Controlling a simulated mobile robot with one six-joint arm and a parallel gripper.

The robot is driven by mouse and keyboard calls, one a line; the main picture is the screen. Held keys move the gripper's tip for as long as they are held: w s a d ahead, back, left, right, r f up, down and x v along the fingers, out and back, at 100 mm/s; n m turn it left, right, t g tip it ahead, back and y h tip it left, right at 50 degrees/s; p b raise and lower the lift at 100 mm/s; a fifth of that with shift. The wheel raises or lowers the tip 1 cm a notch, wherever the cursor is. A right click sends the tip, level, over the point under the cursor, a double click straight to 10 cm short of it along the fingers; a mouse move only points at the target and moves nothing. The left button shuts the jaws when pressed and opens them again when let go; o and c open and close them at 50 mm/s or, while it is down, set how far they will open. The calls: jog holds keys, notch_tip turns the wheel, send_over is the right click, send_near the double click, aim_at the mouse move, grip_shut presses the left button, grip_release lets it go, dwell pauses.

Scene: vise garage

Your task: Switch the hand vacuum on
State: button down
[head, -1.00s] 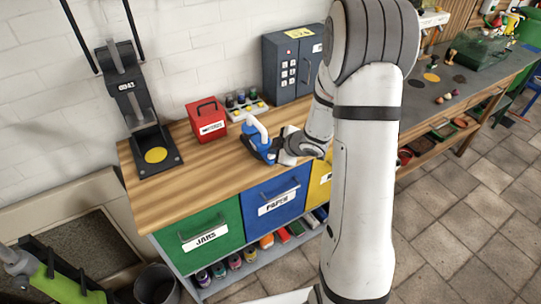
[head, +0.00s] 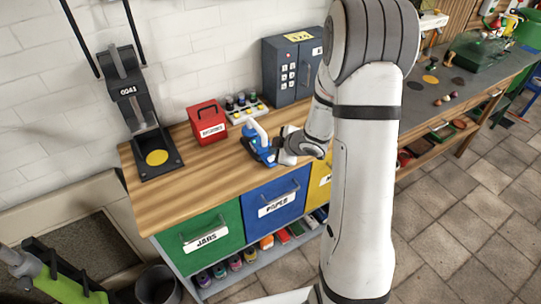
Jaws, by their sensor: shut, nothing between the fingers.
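What looks like the hand vacuum, blue with a pale loop handle (head: 261,131), stands on the wooden worktop near its front edge, above the blue drawer. My gripper (head: 279,150) is shut and empty, close against the vacuum's right side. At this size I cannot tell whether it touches the vacuum. The gripper and wrist hide part of the vacuum's right side. Its switch is too small to make out.
A red box (head: 207,123), a tray of small jars (head: 245,108) and a grey keypad cabinet (head: 291,65) stand behind. A black scale-like stand (head: 150,125) with a yellow disc is at left. The worktop's front left (head: 180,195) is clear.

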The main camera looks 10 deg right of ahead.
notch_tip(320, 180, up, 6)
jog(key=p, duration=0.5)
jog(key=shift+p, duration=0.3)
dwell(0.3)
